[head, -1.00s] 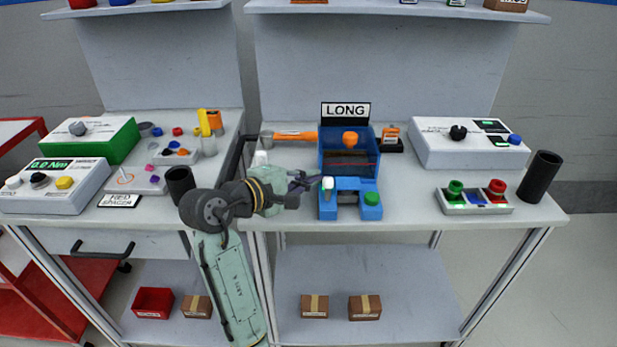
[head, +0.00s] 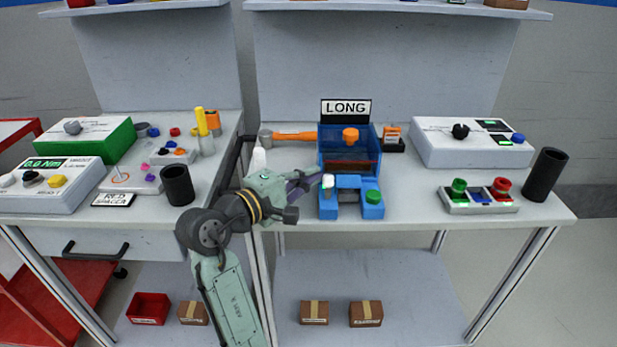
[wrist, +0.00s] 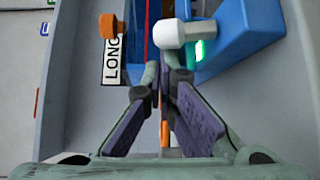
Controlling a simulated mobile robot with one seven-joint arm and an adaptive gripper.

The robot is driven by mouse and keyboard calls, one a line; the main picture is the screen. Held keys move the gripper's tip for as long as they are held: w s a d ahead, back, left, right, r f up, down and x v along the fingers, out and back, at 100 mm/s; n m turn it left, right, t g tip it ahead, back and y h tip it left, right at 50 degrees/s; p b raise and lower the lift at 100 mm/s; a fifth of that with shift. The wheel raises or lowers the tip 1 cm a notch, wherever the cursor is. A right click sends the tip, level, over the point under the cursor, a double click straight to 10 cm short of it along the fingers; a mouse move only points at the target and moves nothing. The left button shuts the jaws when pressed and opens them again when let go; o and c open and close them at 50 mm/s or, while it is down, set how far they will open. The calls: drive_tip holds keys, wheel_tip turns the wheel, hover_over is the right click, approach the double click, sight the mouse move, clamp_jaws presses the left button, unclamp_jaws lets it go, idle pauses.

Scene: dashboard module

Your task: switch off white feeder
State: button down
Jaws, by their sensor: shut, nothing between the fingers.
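A blue feeder (head: 333,207) stands on the right-hand bench under a sign reading LONG (head: 346,108). A white knob (head: 328,181) sits on its left front post, and a green button (head: 372,196) on its right one. In the wrist view the white knob (wrist: 172,34) is just past my fingertips, with a lit green light (wrist: 199,50) beside it. My gripper (head: 314,180) is shut and empty, just left of the white knob. I cannot tell whether it touches the knob. An orange knob (head: 351,134) sits at the back of the feeder.
A white box (head: 470,150) with a black knob stands at the back right. A control panel (head: 479,206) with green and red buttons and a black cylinder (head: 543,175) are also right. An orange-handled tool (head: 293,135) lies behind my gripper. The bench right of the feeder has free room.

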drive_tip(key=shift+s, duration=0.1)
drive_tip(key=shift+s+f+b, duration=0.1)
drive_tip(key=shift+b, duration=0.4)
drive_tip(key=shift+s+m+t+h+b, duration=0.35)
drive_tip(key=shift+m+t+h+b, duration=0.25)
drive_tip(key=shift+m+b, duration=0.35)
drive_tip(key=m+h+b, duration=0.1)
drive_tip(key=b, duration=0.1)
drive_tip(key=s+m+t+h+b, duration=0.1)
drive_tip(key=b, duration=0.2)
drive_tip(key=shift+s+r+b, duration=0.15)
drive_tip(key=shift+r+b, duration=0.1)
drive_tip(key=shift+b, duration=0.1)
drive_tip(key=shift+s+r+m+b, duration=0.1)
drive_tip(key=shift+s+m+b, duration=0.05)
drive_tip(key=shift+m+b, duration=0.35)
